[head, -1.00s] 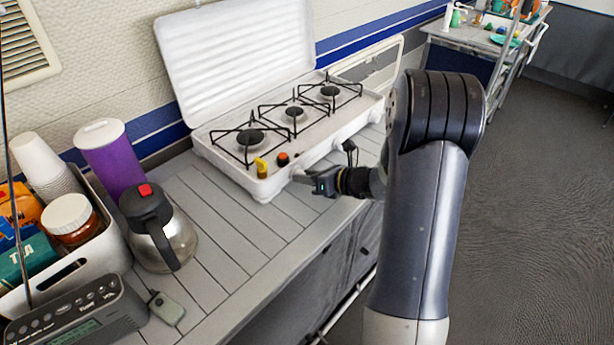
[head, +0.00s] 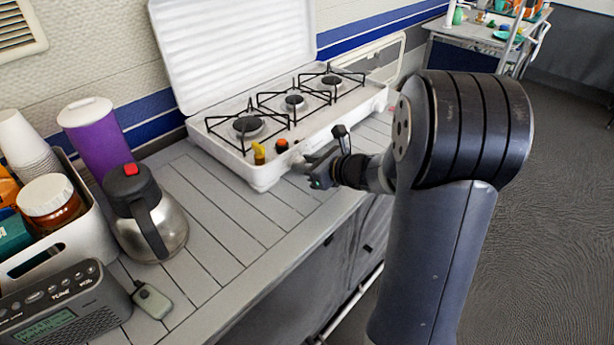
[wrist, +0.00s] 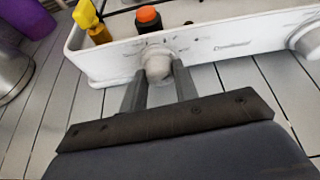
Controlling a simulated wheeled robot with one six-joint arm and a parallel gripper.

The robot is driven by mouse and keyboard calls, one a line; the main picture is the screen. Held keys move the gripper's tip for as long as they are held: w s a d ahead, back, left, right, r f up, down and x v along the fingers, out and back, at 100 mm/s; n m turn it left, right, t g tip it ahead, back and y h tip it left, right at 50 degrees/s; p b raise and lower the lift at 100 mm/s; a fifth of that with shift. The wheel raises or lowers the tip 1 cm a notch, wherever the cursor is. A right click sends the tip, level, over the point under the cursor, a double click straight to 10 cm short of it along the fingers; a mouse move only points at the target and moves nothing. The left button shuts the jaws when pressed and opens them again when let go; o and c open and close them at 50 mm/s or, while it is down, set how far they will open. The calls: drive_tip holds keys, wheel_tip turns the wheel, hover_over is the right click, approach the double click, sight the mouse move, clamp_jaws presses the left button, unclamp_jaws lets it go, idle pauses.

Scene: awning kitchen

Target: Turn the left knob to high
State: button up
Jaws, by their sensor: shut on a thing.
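The white camping stove (head: 265,172) stands on the grey slatted counter with its lid up. In the wrist view its left knob (wrist: 157,64) is on the front panel, below the orange-topped shaker, with small markings around it. My gripper (wrist: 160,88) reaches the knob from the front, a finger on each side, and is shut on it. In the head view my gripper (head: 305,172) is at the stove's front, and the knob is mostly hidden there. Another knob (wrist: 308,40) shows at the right of the panel in the wrist view. The knob's pointer direction cannot be made out.
A yellow bottle (head: 259,153) and an orange-topped shaker (head: 282,146) stand at the stove's front edge. A steel jug (head: 170,225), purple canister (head: 96,135), white bin (head: 85,235) and radio (head: 70,312) are to the left. The counter before the stove is clear.

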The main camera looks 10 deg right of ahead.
drive_tip(key=n+h+b, duration=0.1)
drive_tip(key=b, duration=0.3)
drive_tip(key=n+t+b, duration=0.1)
drive_tip(key=n+b, duration=0.1)
drive_tip(key=b, duration=0.2)
drive_tip(key=shift+s+a+f+h, duration=0.2)
drive_tip(key=shift+f+h, duration=0.1)
drive_tip(key=shift+h, duration=0.1)
drive_tip(key=shift+b, duration=0.3)
drive_tip(key=shift+r+n+t+b, duration=0.25)
drive_tip(key=shift+n+t+b, duration=0.05)
drive_tip(key=shift+b, duration=0.1)
drive_tip(key=o, duration=1)
drive_tip(key=shift+c, duration=0.2)
drive_tip(key=p+v, duration=0.2)
drive_tip(key=v, duration=0.8)
drive_tip(key=shift+s+r, duration=0.2)
drive_tip(key=shift+s, duration=0.15)
